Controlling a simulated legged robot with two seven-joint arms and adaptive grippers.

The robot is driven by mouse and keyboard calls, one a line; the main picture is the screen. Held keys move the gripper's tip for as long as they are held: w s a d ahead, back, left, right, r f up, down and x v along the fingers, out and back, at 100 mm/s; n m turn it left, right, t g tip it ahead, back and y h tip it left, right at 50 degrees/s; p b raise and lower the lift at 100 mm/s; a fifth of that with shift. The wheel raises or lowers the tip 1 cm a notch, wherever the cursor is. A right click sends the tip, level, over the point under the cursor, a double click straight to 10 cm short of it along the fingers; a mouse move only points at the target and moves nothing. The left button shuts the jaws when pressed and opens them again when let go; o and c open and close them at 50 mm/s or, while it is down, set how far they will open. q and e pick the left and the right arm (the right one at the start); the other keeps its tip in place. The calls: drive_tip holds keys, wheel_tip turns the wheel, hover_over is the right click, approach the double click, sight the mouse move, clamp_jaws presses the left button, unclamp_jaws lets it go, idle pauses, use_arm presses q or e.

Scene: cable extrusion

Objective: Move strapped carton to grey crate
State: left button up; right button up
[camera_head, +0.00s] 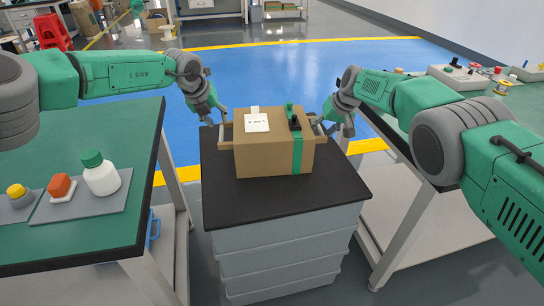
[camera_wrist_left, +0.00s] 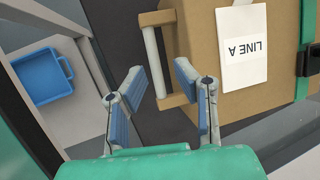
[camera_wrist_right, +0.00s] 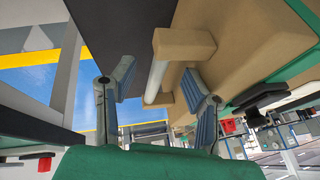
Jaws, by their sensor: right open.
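The strapped carton (camera_head: 262,160) is a brown box with a green strap, a black buckle and a white label. It sits upright on the black top (camera_head: 225,190) of a grey crate stack (camera_head: 285,240). My left gripper (camera_head: 219,119) is open at the carton's left handle; in the left wrist view the pale handle bar (camera_wrist_left: 154,60) shows between the open fingertips (camera_wrist_left: 160,80). My right gripper (camera_head: 323,128) is open at the right handle; in the right wrist view that bar (camera_wrist_right: 157,78) shows between the open fingers (camera_wrist_right: 156,82). Contact cannot be told on either side.
A green table (camera_head: 60,240) at left holds a white bottle (camera_head: 101,175) and colored knobs on grey plates. A bench with control boxes (camera_head: 460,75) stands at right. A blue bin (camera_wrist_left: 52,75) lies on a lower shelf. Blue floor beyond the crate stack is clear.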

use_arm(q)
drive_tip(key=shift+s+d+r, duration=0.1)
drive_tip(key=shift+s+r, duration=0.1)
drive_tip(key=shift+r, duration=0.25)
drive_tip(key=shift+s+r, duration=0.15)
drive_tip(key=shift+r, duration=0.3)
use_arm(e)
drive_tip(key=shift+d, duration=0.25)
use_arm(q)
drive_tip(key=shift+s+r, duration=0.1)
drive_tip(key=shift+r, duration=0.1)
use_arm(e)
drive_tip(key=v, duration=1.1)
drive_tip(key=shift+r, duration=0.4)
drive_tip(key=shift+s+d, duration=0.1)
